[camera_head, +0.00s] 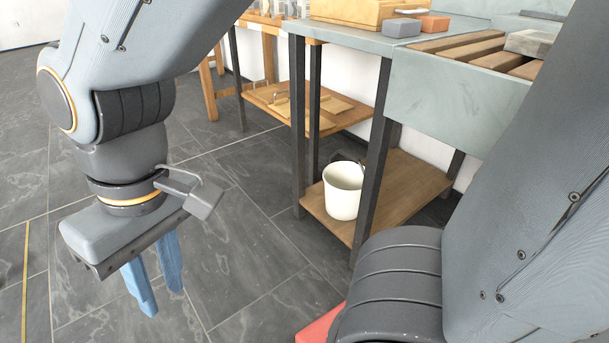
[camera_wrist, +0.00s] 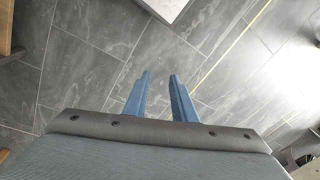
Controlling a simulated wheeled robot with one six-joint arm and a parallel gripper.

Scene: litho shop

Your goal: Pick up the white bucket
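The white bucket (camera_head: 343,193) stands upright on the low wooden shelf under the grey table in the head view. A dark table leg stands close at its right, and part of its upper rim is crossed by something thin and dark. My gripper (camera_head: 160,287) is to the left of the bucket, out over the floor and well apart from it, with its blue fingers pointing down. In the wrist view my gripper (camera_wrist: 160,80) has its fingers apart with only floor tiles between them. The bucket does not show in the wrist view.
The low shelf (camera_head: 399,193) sits between dark table legs (camera_head: 371,150), below the grey sink-like table (camera_head: 450,105). A wooden table with a lower shelf (camera_head: 335,118) stands behind. Grey tiled floor (camera_head: 250,230) is clear between my gripper and the shelf.

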